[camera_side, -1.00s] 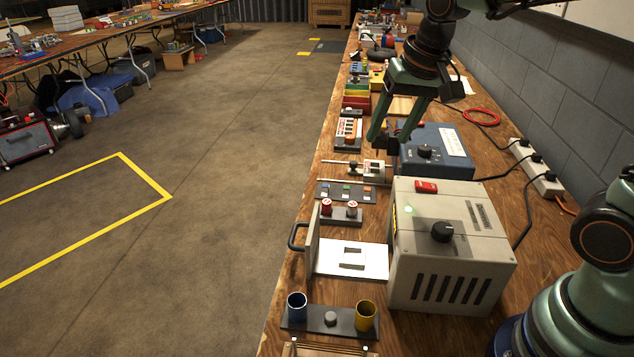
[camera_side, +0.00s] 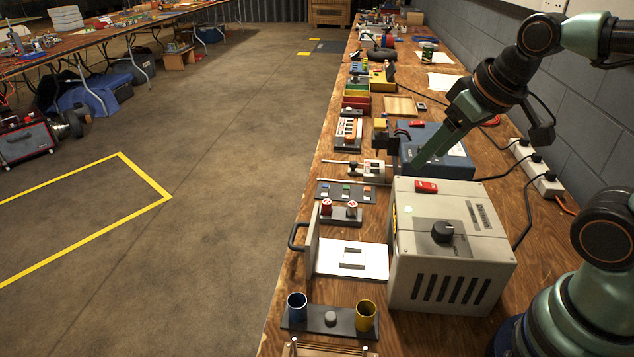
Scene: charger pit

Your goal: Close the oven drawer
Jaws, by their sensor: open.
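The oven (camera_side: 450,250) is a pale grey box with a black knob, a red switch on top and dark vents. Its drawer (camera_side: 368,259) stands open towards the left, showing a white tray with a slotted middle. The drawer's upright front panel (camera_side: 312,232) carries a dark handle (camera_side: 296,236) at the table's left edge. My gripper (camera_side: 474,150) is open and empty, above and behind the oven, over the blue box. It is well apart from the drawer. One long green finger points down to the left; its tip is near the blue box's front.
Red and white knobs (camera_side: 340,212) stand just behind the drawer. A blue cup (camera_side: 297,306) and a yellow cup (camera_side: 366,315) stand in front of it. The blue box (camera_side: 450,160) sits behind the oven. Open floor lies left of the table.

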